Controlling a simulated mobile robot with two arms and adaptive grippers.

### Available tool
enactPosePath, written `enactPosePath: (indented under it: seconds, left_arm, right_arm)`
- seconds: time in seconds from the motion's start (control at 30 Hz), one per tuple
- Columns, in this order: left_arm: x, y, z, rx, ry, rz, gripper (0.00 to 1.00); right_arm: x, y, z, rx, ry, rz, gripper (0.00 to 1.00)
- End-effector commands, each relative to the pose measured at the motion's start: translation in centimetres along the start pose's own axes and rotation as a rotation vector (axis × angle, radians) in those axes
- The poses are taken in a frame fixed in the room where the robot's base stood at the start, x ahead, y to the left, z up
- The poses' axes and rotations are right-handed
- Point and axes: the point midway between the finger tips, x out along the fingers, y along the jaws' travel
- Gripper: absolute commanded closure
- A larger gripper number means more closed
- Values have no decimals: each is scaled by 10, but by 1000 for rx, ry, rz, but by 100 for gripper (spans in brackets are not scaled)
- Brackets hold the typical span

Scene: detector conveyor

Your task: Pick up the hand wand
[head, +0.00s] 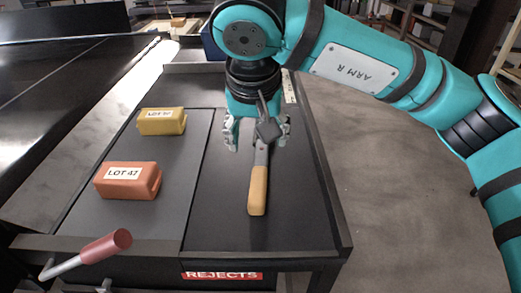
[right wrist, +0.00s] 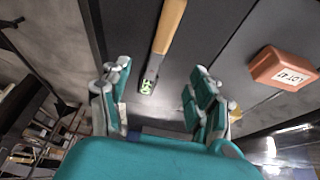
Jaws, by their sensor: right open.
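The hand wand, with a tan handle (head: 258,190) and a dark grey upper part, lies on the right panel of the dark table. My right gripper (head: 258,146) is above the wand's upper end, pointing down, its fingers spread to either side of it. Nothing is held. My gripper hides part of the wand in the head view. My left gripper is not in view.
An orange LOT 47 block (head: 128,190) and a yellow labelled block (head: 160,128) sit on the grey left panel. A lever with a red handle (head: 107,246) juts out at front left. A raised rim (head: 322,185) edges the table's right side; a REJECTS label (head: 222,275) marks its front.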

Motion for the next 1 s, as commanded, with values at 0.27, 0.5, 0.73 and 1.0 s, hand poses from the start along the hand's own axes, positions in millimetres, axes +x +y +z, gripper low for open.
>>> enactPosePath:
  seconds: [0.27,0.5,0.73,1.0]
  left_arm:
    - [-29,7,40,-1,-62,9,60]
    - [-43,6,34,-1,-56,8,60]
    - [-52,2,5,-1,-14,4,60]
    - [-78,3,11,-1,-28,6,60]
  right_arm:
    - [58,1,0,4,-12,-1,38]
    - [99,0,0,8,-9,-3,38]
    - [115,-1,-1,7,-10,-3,38]
    - [153,-5,-2,8,-10,-4,38]
